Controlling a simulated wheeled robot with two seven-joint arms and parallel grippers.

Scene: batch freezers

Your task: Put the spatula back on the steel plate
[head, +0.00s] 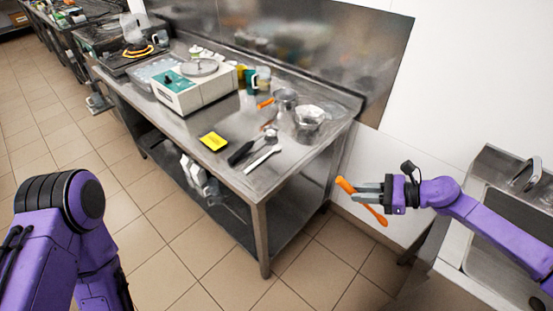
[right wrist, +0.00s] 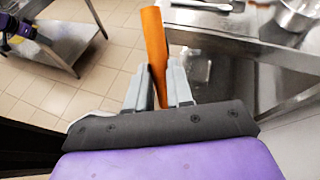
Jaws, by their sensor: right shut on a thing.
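My right gripper (head: 366,192) is shut on the orange spatula (head: 346,186) and holds it in the air, to the right of the steel table. The spatula slants across the jaws, one end up to the left and the other down to the right. In the right wrist view the spatula (right wrist: 155,45) stands up between the fingers (right wrist: 160,88). A round steel plate (head: 200,67) lies on top of the white scale (head: 193,93), towards the back of the table. My left gripper is out of view; only part of my left arm shows.
The steel table (head: 222,178) carries a yellow-screened device (head: 214,141), a black-handled tool (head: 241,153), a whitish utensil (head: 263,158), steel bowls (head: 308,118) and another orange item (head: 265,103). A sink (head: 510,220) is at the right. Tiled floor is free in front.

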